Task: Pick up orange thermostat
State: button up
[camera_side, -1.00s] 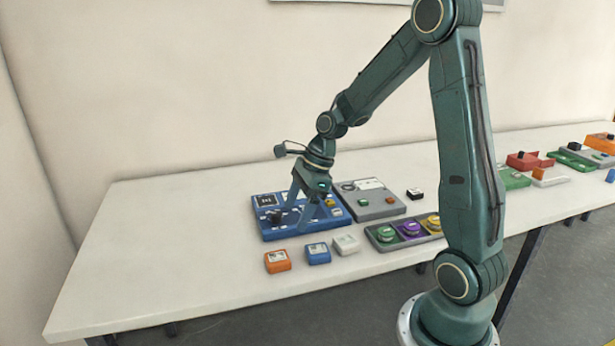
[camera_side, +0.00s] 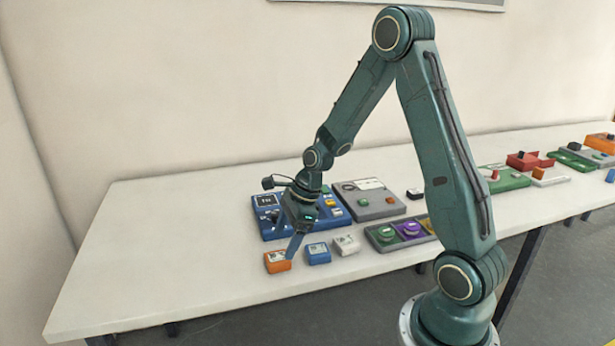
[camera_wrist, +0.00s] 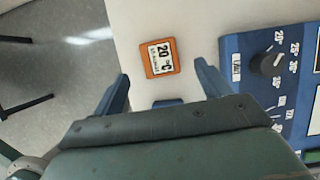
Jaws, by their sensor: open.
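The orange thermostat (camera_side: 277,262) is a small square block near the front edge of the white table, left of a blue block. In the wrist view the orange thermostat (camera_wrist: 159,57) shows a pale face reading "20 °C", ahead of and between the two fingers. My gripper (camera_side: 287,246) is open and empty, above and close to the thermostat in the side view. In the wrist view my gripper's fingers (camera_wrist: 162,80) stand apart, one on each side of the thermostat's line. I cannot tell the exact height gap.
A blue block (camera_side: 317,253) and a white block (camera_side: 346,244) sit right of the thermostat. A blue panel with a dial (camera_wrist: 270,62) lies close to my right finger in the wrist view. A grey panel (camera_side: 372,208) stands further back. The table's left part is clear.

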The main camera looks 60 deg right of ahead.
aim_at(277, 257)
jog(key=shift+x, duration=2.5)
jog(key=c, duration=1.1)
jog(key=shift+r, duration=0.1)
notch_tip(277, 257, up, 20)
